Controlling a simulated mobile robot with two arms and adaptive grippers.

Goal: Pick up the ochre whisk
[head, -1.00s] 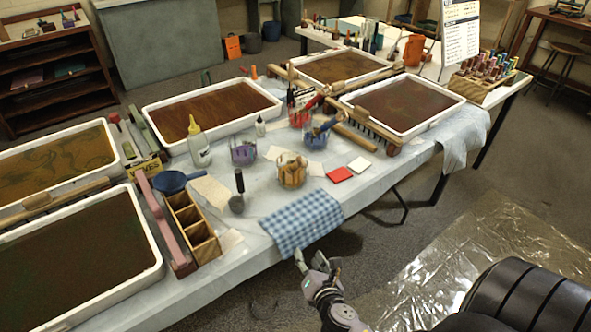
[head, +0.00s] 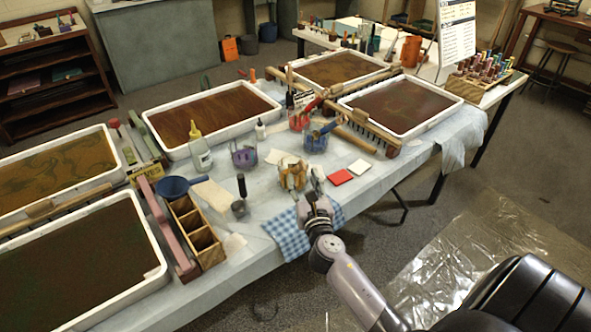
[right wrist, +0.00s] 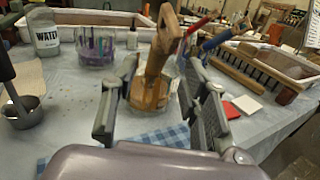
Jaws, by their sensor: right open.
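The ochre whisk (right wrist: 161,48) stands tilted in a clear jar, its handle sticking up; its lower end is hard to make out inside the jar. In the head view the ochre whisk (head: 291,170) shows in its jar near the table's front edge, behind the blue checked cloth. My right gripper (head: 308,188) is at the front right of that jar. In the right wrist view my right gripper (right wrist: 160,82) is open, with one finger on each side of the jar and whisk, not closed on anything. My left gripper is out of view.
Jars with purple (head: 243,154), red (head: 300,118) and blue (head: 318,137) tools stand nearby. A dark-handled ladle or cup (head: 240,205) is left of the whisk's jar. Red and white tiles (head: 340,177) lie to the right. A checked cloth (head: 290,239) hangs over the edge.

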